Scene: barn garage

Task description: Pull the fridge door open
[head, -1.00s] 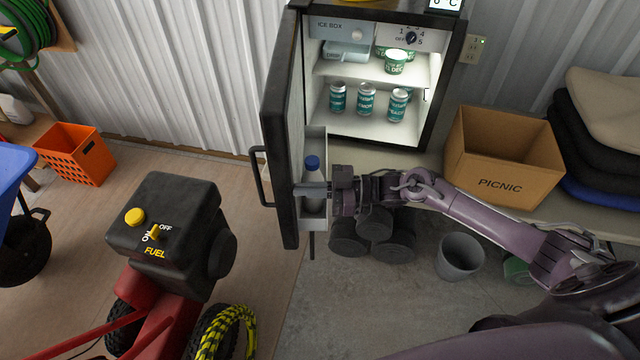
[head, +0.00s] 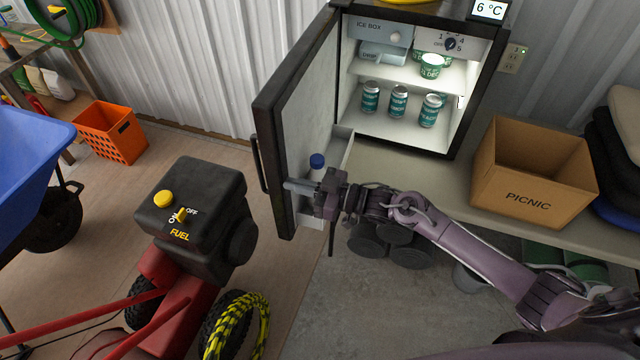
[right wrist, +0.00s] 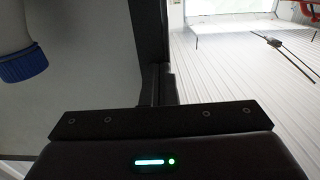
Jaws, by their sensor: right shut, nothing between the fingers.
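The small black fridge (head: 478,100) stands on a bench with its lit inside showing. Its door (head: 292,128) is swung wide open to the left, hinged at the fridge's left side. The dark door handle (head: 259,165) is on the door's outer face. My right gripper (head: 290,186) is shut and empty, at the inner side of the door near its free edge, beside the blue-capped bottle (head: 317,168) in the door shelf. I cannot tell whether its fingers touch the door. The right wrist view shows the blue cap (right wrist: 22,62) at the left. My left gripper is not in view.
Several cans (head: 398,102) and green-white tubs stand on the fridge shelves. A PICNIC box (head: 530,204) is right of the fridge on the bench. A black and red fuel machine (head: 195,215) stands in front of the door. An orange crate (head: 110,133) and blue wheelbarrow (head: 30,150) are farther left.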

